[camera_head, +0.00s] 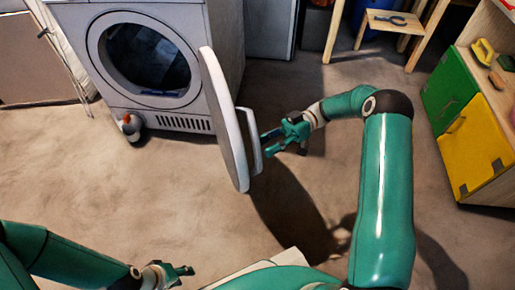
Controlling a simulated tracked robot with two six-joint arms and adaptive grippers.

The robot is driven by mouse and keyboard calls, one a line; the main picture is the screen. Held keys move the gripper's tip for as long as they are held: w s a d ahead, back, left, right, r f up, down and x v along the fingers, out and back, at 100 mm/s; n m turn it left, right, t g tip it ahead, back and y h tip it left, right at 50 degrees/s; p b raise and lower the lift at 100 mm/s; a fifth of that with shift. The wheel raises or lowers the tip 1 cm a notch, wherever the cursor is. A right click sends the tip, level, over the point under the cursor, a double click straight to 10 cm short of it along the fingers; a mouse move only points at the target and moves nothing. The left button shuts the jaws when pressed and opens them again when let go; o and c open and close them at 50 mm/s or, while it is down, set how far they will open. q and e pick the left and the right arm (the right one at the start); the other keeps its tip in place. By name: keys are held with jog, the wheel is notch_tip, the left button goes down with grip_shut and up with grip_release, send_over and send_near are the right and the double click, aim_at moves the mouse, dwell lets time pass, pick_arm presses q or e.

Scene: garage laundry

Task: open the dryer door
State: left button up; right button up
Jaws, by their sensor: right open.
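The dryer (190,45) stands at the back left, with its round dark drum opening (148,60) uncovered. Its door (222,120) stands swung wide open, seen nearly edge-on, hinged on the right side of the opening. A light handle (255,142) is on the door's right face. My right gripper (268,143) is open, with its fingertips right beside the handle; whether they touch it I cannot tell. My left gripper (186,270) is low at the bottom of the view, away from the dryer; its finger gap is hard to see.
A small bottle-like object (130,127) stands on the floor by the dryer's front left corner. A wooden cabinet with green (450,88) and yellow (476,145) doors stands at the right. A wooden stool (396,22) stands at the back. The floor in front is clear.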

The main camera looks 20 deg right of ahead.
jog(key=shift+w+d, duration=0.2)
jog(key=shift+d, duration=0.8)
jog(key=shift+w+d, duration=0.15)
jog(key=shift+d, duration=0.85)
